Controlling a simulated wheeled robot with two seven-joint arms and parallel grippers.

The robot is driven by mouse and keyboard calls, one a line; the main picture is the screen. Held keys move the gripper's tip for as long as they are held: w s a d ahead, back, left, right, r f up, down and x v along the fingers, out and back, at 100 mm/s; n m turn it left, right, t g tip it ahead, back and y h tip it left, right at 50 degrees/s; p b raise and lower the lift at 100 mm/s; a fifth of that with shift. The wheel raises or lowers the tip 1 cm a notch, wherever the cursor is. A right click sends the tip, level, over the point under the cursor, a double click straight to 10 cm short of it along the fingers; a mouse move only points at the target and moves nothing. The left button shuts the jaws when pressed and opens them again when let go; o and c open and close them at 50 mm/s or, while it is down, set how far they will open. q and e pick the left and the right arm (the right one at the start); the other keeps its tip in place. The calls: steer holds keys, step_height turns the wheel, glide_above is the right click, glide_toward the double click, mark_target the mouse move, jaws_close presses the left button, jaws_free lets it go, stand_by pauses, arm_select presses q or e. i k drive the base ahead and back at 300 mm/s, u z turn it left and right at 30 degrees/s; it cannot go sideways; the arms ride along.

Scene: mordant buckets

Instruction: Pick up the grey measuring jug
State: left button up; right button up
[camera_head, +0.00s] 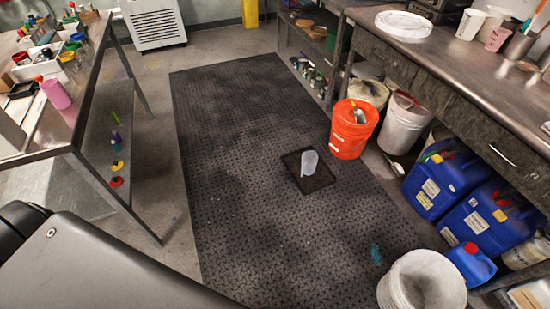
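The grey measuring jug (309,162) is a small, pale, translucent vessel. It stands in a shallow black tray (320,184) on the dark patterned floor mat, near the middle of the view. Nothing covers it from this side. Neither of my grippers is in view, so nothing of mine is seen near the jug.
An orange bucket (349,137) and a white bucket (401,125) stand behind and right of the tray. A white bucket (428,284) stands front right. Blue canisters (442,180) sit under the right bench (460,75). The mat (235,200) is clear left of the tray; a table (75,100) stands left.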

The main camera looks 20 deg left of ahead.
mark_target(309, 159)
steer(key=u, duration=0.65)
steer(key=i, duration=1.5)
steer(key=z, duration=0.95)
steer(key=i, duration=0.6)
steer(key=z, duration=0.7)
